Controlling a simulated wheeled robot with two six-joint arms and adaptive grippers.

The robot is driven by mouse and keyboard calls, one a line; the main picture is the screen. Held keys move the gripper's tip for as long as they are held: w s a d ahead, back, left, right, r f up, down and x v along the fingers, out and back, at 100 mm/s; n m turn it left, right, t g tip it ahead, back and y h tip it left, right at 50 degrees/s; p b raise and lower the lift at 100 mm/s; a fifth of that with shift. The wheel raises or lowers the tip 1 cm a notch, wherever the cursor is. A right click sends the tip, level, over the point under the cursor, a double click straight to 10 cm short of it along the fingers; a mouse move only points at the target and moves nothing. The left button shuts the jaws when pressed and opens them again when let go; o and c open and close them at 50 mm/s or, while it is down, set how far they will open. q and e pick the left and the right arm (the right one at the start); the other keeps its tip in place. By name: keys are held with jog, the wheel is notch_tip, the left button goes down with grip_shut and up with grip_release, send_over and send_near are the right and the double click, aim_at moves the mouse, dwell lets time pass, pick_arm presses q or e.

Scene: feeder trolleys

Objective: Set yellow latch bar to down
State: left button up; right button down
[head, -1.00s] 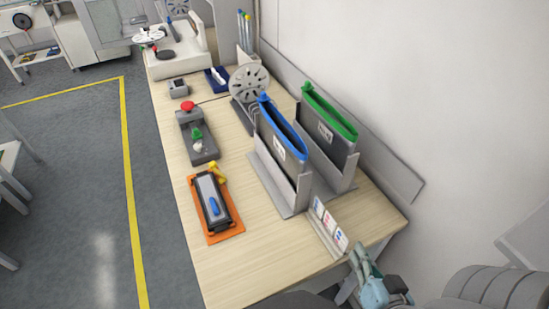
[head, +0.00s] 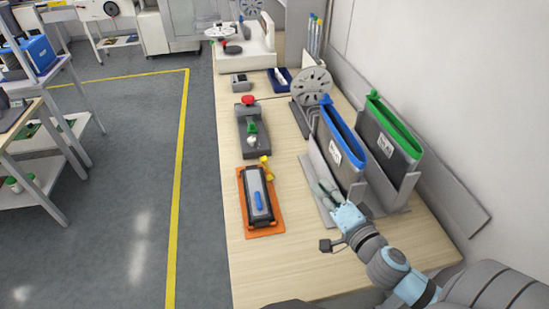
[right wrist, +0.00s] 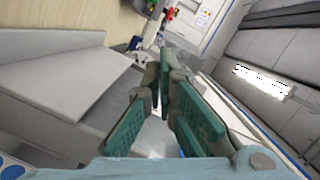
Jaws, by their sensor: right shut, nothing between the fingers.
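The yellow latch bar (head: 265,166) is at the far end of the orange base plate (head: 277,222) on the wooden bench. It is small in the head view, and its exact angle is hard to tell. Beside it on the plate lies a dark and grey device (head: 256,190) with a blue handle (head: 258,200). My right gripper (head: 322,186) is shut and empty, to the right of the plate and apart from it, by the blue-topped folder's holder. Its green-padded fingers (right wrist: 164,72) also show in the right wrist view. My left gripper is not in view.
A blue-topped folder (head: 338,150) and a green-topped folder (head: 393,135) stand in grey holders at the right. A grey box with a red button (head: 248,101) sits beyond the plate. The bench's near part (head: 270,270) is clear.

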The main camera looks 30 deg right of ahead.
aim_at(267, 168)
jog(key=w+a+f+p, duration=0.1)
jog(key=w+f, duration=0.1)
jog(key=w, duration=0.7)
jog(key=w+a+f+p, duration=0.1)
jog(key=w, duration=0.7)
jog(key=shift+w+a+f+p, duration=0.35)
jog(key=shift+w+a, duration=0.05)
jog(key=shift+w+a+r+n, duration=0.1)
jog(key=shift+a+n, duration=0.15)
jog(key=shift+n, duration=0.15)
